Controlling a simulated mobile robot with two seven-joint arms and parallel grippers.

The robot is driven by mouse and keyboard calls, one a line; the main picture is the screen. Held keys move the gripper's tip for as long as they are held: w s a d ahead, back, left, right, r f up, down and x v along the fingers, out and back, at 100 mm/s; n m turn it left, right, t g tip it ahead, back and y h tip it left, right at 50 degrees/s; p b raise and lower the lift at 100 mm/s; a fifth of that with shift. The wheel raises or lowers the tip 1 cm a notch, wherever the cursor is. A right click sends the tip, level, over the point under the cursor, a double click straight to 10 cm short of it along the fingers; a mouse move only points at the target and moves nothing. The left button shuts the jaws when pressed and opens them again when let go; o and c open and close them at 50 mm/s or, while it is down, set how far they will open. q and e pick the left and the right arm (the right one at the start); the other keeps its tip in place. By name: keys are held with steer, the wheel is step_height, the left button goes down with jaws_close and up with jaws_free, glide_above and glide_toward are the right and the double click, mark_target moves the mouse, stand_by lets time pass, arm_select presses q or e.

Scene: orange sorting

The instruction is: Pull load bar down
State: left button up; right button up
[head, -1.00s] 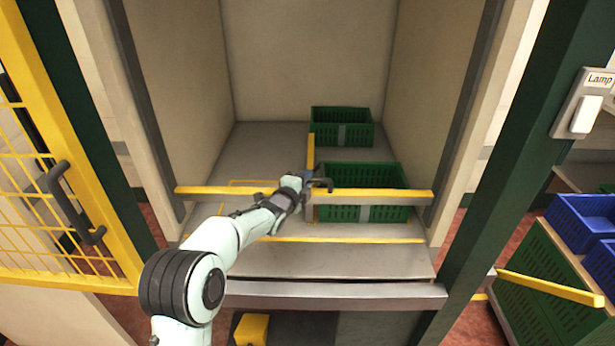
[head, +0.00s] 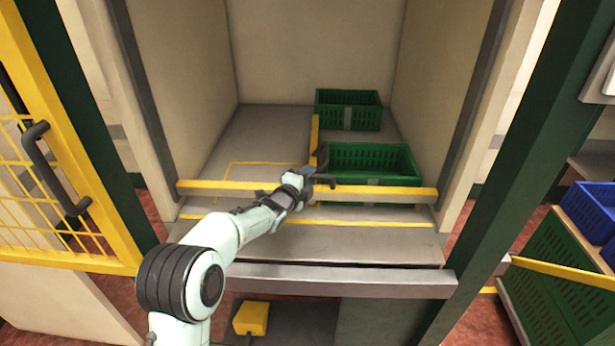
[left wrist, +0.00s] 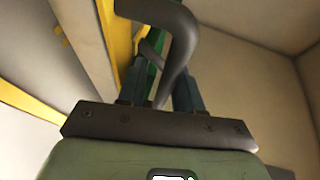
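The load bar (head: 390,193) is a yellow horizontal bar across the front of the booth opening, in front of the green crates. A dark curved handle (head: 325,160) stands at its middle. My left gripper (head: 312,178) is at this handle, just above the bar. In the left wrist view the handle (left wrist: 175,50) runs down between the two fingers (left wrist: 160,92), which look closed around it; the exact contact is partly hidden. The yellow bar (left wrist: 115,35) passes beside the fingers there. My right gripper is not in view.
Green crates (head: 347,95) (head: 410,160) stand on the grey booth floor (head: 265,140). A yellow mesh door (head: 60,240) is at left, a dark green post (head: 520,130) at right. Blue crates (head: 592,210) stand further right. A yellow block (head: 250,318) sits below the sill.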

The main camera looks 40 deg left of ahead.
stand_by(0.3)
arm_select(q)
steer(key=shift+s+r, duration=0.1)
steer(key=shift+s, duration=0.1)
steer(key=v, duration=1.3)
steer(key=shift+p, duration=0.45)
steer(key=shift+d, duration=0.15)
